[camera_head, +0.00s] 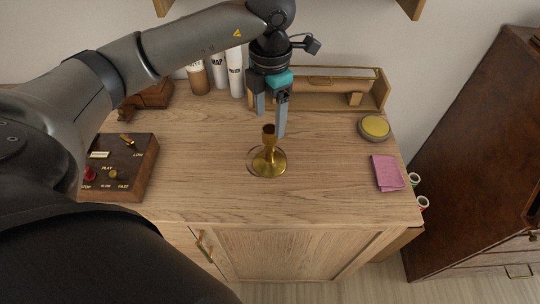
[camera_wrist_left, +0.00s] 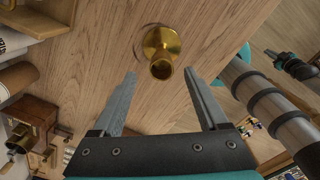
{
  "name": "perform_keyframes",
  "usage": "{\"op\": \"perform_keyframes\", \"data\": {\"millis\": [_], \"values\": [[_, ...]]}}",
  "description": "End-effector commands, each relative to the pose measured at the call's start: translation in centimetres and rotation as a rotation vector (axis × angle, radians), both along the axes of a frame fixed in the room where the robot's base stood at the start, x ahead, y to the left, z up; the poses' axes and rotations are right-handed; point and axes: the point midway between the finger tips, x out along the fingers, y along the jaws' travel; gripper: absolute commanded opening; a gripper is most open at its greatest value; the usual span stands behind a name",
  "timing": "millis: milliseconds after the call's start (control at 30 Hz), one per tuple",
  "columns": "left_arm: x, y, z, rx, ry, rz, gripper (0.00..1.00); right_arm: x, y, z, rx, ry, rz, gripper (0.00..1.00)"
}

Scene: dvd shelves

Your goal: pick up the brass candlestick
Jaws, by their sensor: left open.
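The brass candlestick (camera_head: 269,158) stands upright on the wooden cabinet top (camera_head: 210,190), with a round base and a narrow stem. My left gripper (camera_head: 269,122) is open and empty, pointing down just above and behind the candlestick in the head view. In the left wrist view the candlestick (camera_wrist_left: 161,52) lies beyond the tips of the two open fingers (camera_wrist_left: 160,82), roughly centred between them. The fingers do not appear to touch it. My right gripper is not identifiable in the head view.
A dark control box (camera_head: 125,165) with a red knob stands at the left. White containers (camera_head: 234,72) and a long wooden box (camera_head: 340,85) are at the back. The front of the top is clear.

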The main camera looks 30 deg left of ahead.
Motion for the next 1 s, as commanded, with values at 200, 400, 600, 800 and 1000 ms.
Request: {"op": "perform_keyframes", "data": {"millis": [200,400,600,800,1000], "values": [[0.0,0.0,-3.4,-0.002,0.001,0.0,0.77,0.0,0.0,-0.4,0.0,0.001,0.0,0.0],[-0.1,0.0,-4.7,-0.002,0.001,-0.002,0.77,-0.1,0.0,-0.5,0.001,0.001,0.001,0.0],[-0.4,0.0,-7.7,-0.002,0.002,0.0,0.77,-0.1,0.0,-0.8,0.001,0.001,0.0,0.0],[-0.3,0.1,-9.1,-0.003,-0.001,-0.002,0.77,-0.1,0.1,-1.0,0.001,0.001,0.0,0.0],[-0.3,0.1,-9.0,-0.003,-0.002,-0.002,0.74,-0.1,0.1,-1.0,0.001,0.001,0.0,0.0]]}}
